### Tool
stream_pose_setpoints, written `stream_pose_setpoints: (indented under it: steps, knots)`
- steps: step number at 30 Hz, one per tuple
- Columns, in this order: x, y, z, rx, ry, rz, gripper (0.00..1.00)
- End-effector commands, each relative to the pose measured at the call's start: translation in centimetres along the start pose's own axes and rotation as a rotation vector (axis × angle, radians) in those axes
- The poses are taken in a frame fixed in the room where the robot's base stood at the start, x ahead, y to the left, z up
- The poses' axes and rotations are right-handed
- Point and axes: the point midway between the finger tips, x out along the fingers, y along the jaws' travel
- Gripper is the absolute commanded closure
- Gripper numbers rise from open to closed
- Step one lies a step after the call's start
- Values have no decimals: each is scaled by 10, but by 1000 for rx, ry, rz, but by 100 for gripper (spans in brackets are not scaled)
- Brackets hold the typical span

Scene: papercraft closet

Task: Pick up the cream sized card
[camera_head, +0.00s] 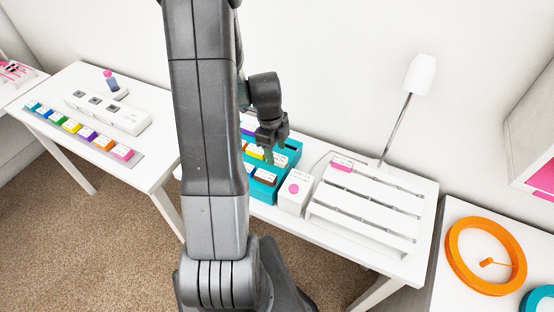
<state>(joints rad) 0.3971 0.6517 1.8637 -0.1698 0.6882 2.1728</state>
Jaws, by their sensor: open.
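My gripper (271,153) points down over a teal box (289,162) on the middle white table. The box holds several small cards, among them a yellow-edged card (255,151) and an orange-edged card (264,177), with pale upper faces. My gripper is open and seems to hold nothing. Its fingertips are small and dark against the box, and whether they touch a card cannot be told. I cannot tell which card is the cream sized card; the labels are too small to read. My arm and gripper hide the left part of the box.
Right of the box stand a white box with a pink dot (296,192) and a white slatted rack (366,211) with a pink card (342,164). A lamp (420,75) rises behind. The left table (80,80) holds a row of coloured blocks. Orange ring (458,270) lies right.

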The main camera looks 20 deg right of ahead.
Motion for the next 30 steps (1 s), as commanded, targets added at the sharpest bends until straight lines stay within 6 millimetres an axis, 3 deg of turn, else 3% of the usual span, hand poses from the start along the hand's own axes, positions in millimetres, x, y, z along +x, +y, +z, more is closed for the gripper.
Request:
stream_pose_setpoints:
  steps: [6,15,23,30]
  knots:
    - [20,0,-1,-1,1,1,45]
    - [23,0,0,-1,0,0,45]
    - [22,0,0,0,0,0,94]
    - [22,0,0,-1,0,-1,94]
